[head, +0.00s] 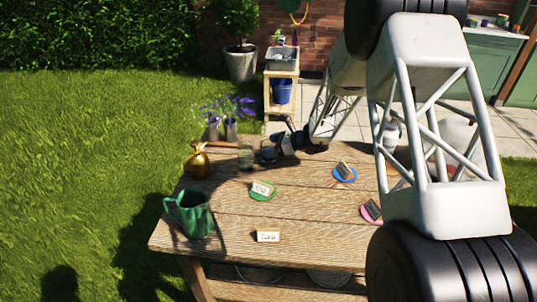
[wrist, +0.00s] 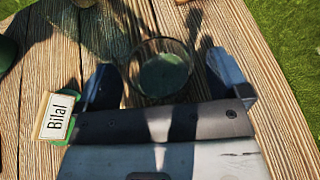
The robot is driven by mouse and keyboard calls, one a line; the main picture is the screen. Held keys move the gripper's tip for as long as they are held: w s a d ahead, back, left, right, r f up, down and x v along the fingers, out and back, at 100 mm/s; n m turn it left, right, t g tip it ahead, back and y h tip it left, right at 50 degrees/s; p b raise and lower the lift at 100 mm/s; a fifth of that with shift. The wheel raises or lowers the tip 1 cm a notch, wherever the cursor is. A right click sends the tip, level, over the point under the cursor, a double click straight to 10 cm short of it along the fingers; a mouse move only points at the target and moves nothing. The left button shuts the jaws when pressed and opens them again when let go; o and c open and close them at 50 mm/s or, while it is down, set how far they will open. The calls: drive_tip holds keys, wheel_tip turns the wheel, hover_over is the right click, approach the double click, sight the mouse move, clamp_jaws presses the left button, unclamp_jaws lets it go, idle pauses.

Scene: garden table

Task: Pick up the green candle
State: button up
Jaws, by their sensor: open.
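The green candle (wrist: 163,74) is a glass jar with green wax, seen from above in the wrist view. It also shows in the head view as a small green jar (head: 246,158) near the table's far left. My gripper (wrist: 164,78) is open, with one finger on each side of the jar in the wrist view and gaps between. In the head view my gripper (head: 268,150) is just right of the jar. I cannot tell the height of the fingertips against the jar.
A green coaster with a name card (wrist: 57,117) reading "Bilal" lies left of my gripper. A green pitcher (head: 195,214) stands at the table's left. The table edge is close.

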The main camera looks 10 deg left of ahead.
drive_tip(key=shift+w+a+f, duration=0.1)
drive_tip(key=shift+a+f, duration=0.1)
drive_tip(key=shift+a, duration=0.45)
drive_tip(key=c, duration=1.3)
drive_tip(key=shift+r, duration=0.15)
drive_tip(key=shift+r, duration=1.7)
drive_tip(key=s+d, duration=0.1)
drive_tip(key=s, duration=0.4)
drive_tip(key=s+d+r, duration=0.1)
drive_tip(key=s+d, duration=0.1)
drive_tip(key=s, duration=0.3)
drive_tip(key=s+d, duration=0.2)
drive_tip(key=s, duration=0.3)
drive_tip(key=shift+s+r, duration=0.1)
drive_tip(key=shift+r, duration=0.05)
